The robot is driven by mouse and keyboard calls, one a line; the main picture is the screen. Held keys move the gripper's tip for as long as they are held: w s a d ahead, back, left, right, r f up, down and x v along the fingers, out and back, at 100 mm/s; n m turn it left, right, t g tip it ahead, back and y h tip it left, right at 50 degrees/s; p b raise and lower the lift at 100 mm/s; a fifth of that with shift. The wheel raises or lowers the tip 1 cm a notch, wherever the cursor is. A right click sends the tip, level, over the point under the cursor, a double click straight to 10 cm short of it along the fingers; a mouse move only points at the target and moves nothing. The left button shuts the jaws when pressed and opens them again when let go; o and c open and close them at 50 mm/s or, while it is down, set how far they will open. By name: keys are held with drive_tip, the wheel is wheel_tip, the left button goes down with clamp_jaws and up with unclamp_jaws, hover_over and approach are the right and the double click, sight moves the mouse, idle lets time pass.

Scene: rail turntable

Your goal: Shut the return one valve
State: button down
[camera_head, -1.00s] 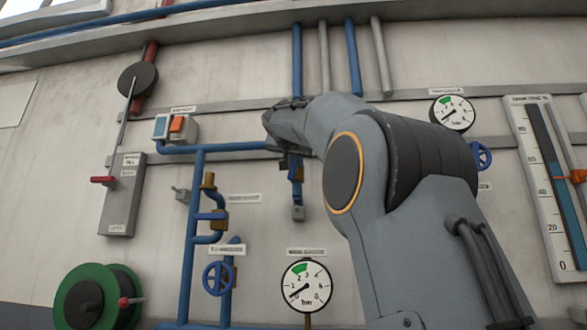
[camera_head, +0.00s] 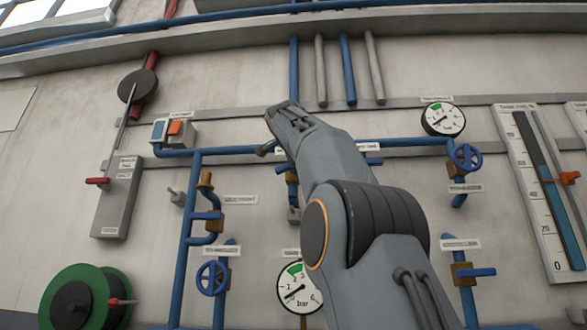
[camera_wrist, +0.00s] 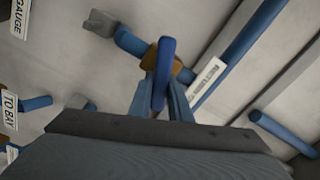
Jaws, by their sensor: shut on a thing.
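My gripper (camera_wrist: 163,84) is shut on a blue lever handle (camera_wrist: 163,62) in the wrist view, with one finger on each side of it. A brass valve body (camera_wrist: 177,66) shows behind the lever, on a short blue pipe (camera_wrist: 130,42). A white label (camera_wrist: 206,80) sits beside it, too slanted to read. The lever looks upright in this view; its exact angle to the pipe is hard to tell.
Another blue lever (camera_head: 373,161) shows right of my arm. Blue handwheels (camera_head: 466,157) and (camera_head: 212,278), a lever valve (camera_head: 208,216) and pressure gauges (camera_head: 443,119) surround it on the wall. A switch box (camera_head: 174,131) is at left. Overhead pipes (camera_head: 348,70) run above my arm.

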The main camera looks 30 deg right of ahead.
drive_tip(key=shift+f+m+b, duration=0.15)
drive_tip(key=shift+m+b, duration=0.15)
drive_tip(key=shift+m, duration=0.85)
drive_tip(key=shift+f+m+b, duration=0.15)
drive_tip(key=shift+m+b, duration=0.15)
drive_tip(key=shift+m, duration=0.85)
drive_tip(key=c, duration=1.6)
unclamp_jaws()
drive_tip(key=shift+c, duration=0.2)
drive_tip(key=shift+s, duration=0.1)
drive_tip(key=b+v, duration=0.4)
drive_tip(key=v, duration=0.3)
drive_tip(key=shift+s+a, duration=0.25)
drive_tip(key=shift+a, duration=0.1)
